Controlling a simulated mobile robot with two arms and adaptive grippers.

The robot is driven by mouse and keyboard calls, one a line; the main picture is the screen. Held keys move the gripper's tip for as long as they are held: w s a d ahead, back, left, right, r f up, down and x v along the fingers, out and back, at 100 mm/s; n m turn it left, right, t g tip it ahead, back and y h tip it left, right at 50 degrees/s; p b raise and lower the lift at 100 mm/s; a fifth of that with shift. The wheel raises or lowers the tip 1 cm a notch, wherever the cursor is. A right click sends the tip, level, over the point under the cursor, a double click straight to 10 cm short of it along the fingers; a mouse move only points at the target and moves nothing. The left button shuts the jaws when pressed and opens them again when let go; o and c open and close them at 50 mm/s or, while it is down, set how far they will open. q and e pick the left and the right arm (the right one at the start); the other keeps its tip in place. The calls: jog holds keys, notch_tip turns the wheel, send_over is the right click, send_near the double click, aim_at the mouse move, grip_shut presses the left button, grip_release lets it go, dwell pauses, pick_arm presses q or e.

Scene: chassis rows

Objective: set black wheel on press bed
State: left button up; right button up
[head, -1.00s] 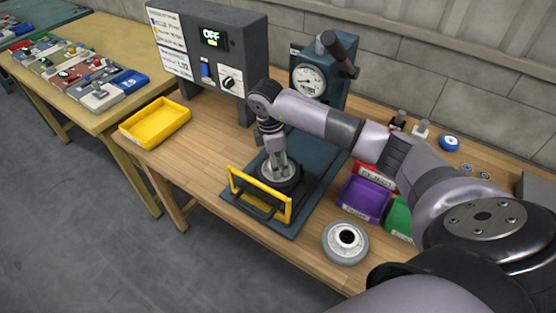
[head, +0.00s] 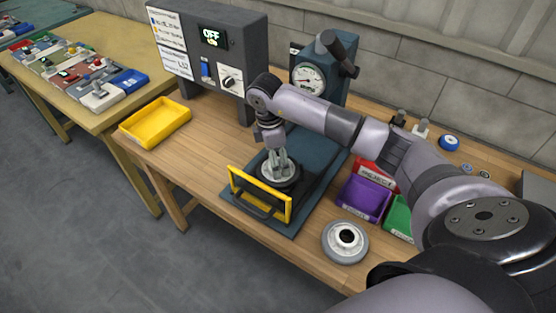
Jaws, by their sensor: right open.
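The black wheel (head: 291,183) with a pale hub lies flat on the press bed (head: 308,205), a dark blue-green plate behind the yellow guard frame (head: 262,198). My right gripper (head: 281,172) points down directly over the wheel's hub. Its fingers are open, with the tips at or just above the hub; I cannot tell whether they touch it. The press (head: 316,80) with its dial gauge and dark lever stands behind the bed. My left gripper is not in view.
A grey wheel (head: 345,241) lies at the bench's front edge, right of the bed. Purple (head: 364,197), red (head: 375,171) and green (head: 399,218) bins stand beyond it. A control box (head: 211,50) reading OFF and a yellow tray (head: 155,122) are left.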

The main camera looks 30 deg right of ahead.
notch_tip(320, 180, up, 11)
jog(key=a, duration=0.1)
jog(key=shift+w, duration=0.25)
jog(key=shift+a+f, duration=0.1)
jog(key=shift+f, duration=0.05)
